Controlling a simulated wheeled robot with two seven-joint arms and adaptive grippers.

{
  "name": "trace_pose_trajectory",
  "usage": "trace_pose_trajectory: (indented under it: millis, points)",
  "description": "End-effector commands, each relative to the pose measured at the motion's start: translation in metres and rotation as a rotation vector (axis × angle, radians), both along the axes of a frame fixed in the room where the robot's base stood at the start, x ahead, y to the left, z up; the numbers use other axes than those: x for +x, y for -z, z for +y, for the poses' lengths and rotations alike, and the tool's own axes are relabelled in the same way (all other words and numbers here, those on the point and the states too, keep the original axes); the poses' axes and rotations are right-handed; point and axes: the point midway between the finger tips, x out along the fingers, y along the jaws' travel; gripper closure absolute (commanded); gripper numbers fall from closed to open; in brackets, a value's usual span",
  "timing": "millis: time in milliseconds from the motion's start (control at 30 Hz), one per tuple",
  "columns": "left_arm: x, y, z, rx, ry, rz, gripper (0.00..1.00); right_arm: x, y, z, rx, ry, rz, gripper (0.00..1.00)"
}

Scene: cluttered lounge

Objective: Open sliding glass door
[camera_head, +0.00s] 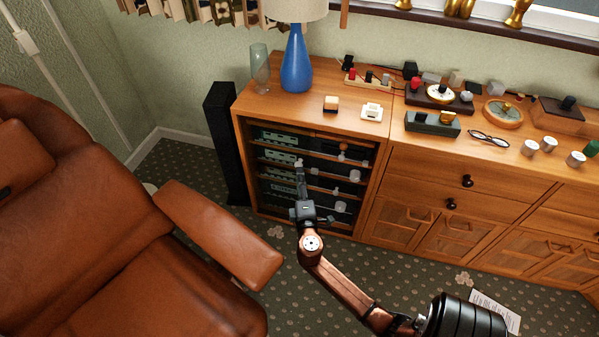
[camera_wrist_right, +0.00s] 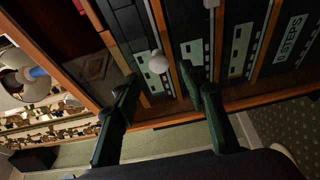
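The glass-fronted section (camera_head: 315,146) is in the left part of the wooden cabinet, with dark shelves of audio gear behind it. I cannot make out the sliding pane's edges or how far it is open. Contact with the knob or glass cannot be told. My left gripper is not in view.
A blue lamp (camera_head: 297,62), a glass vase (camera_head: 260,68) and small items stand on the cabinet top (camera_head: 325,122). A black speaker (camera_head: 225,140) stands left of the cabinet. A brown leather armchair (camera_head: 130,230) fills the left. Patterned carpet (camera_head: 275,285) is open in front.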

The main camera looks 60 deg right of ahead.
Motion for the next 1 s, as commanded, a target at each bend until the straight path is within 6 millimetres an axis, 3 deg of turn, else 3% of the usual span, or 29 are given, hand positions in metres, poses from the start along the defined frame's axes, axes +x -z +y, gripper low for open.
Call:
trace_pose_trajectory:
  millis: [200, 400, 1000]
  points:
    - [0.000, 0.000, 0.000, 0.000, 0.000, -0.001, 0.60, -0.031, 0.001, 0.034, 0.002, 0.002, 0.001, 0.61]
    - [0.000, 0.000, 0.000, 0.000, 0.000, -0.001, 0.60, -0.046, 0.000, 0.053, 0.000, 0.002, 0.001, 0.61]
    - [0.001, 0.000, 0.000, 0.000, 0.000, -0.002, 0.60, -0.049, 0.000, 0.058, -0.001, 0.001, 0.001, 0.61]
